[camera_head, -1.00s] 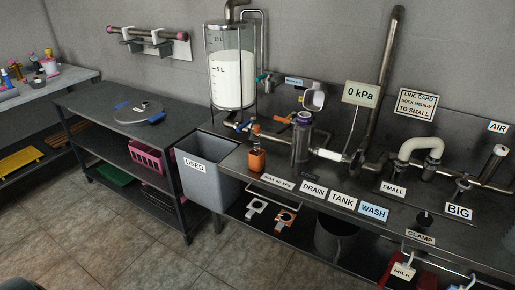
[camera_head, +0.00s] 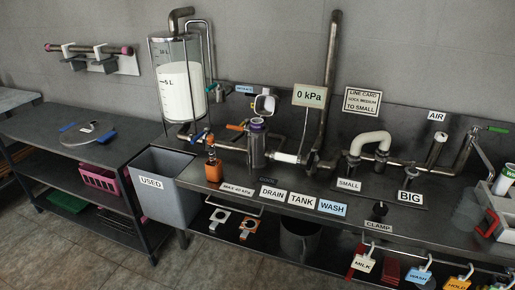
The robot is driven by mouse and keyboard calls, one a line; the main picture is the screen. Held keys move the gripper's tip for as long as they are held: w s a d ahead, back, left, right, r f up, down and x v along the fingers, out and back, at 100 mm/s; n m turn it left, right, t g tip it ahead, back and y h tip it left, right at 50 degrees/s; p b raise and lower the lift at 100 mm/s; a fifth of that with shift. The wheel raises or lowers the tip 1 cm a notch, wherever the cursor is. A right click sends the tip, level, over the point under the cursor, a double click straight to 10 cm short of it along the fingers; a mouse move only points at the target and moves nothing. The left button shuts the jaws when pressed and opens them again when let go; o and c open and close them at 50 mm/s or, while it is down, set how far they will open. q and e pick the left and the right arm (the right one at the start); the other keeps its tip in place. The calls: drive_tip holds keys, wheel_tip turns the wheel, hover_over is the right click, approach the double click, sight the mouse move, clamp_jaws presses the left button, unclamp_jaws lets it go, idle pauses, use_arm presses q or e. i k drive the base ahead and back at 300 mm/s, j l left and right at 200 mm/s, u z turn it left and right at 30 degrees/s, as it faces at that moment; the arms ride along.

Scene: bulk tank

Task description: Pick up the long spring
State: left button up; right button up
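I cannot make out a long spring for certain in the head view. A looped, thin item with blue ends (camera_head: 88,132) lies on the dark side table (camera_head: 30,125) at the left, too small to identify. A rod with pink ends (camera_head: 90,49) rests on a wall bracket above that table. Neither of my grippers is in view, so nothing is seen held.
A grey USED bin (camera_head: 165,190) stands between the side table and the steel bench (camera_head: 235,178). The bench carries a clear tank of white liquid (camera_head: 180,85), an orange bottle (camera_head: 213,168), and pipework. Labelled tags, including MILK (camera_head: 363,264), hang along its front. Floor is clear at lower left.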

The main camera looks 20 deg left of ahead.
sight(210, 137)
drive_tip(key=i+j, duration=0.2)
drive_tip(key=j, duration=0.15)
drive_tip(key=i+j, duration=0.2)
drive_tip(key=j, duration=0.15)
drive_tip(key=i+j, duration=0.2)
drive_tip(key=j, duration=0.2)
drive_tip(key=i+j, duration=0.2)
drive_tip(key=j, duration=0.15)
drive_tip(key=z, duration=0.05)
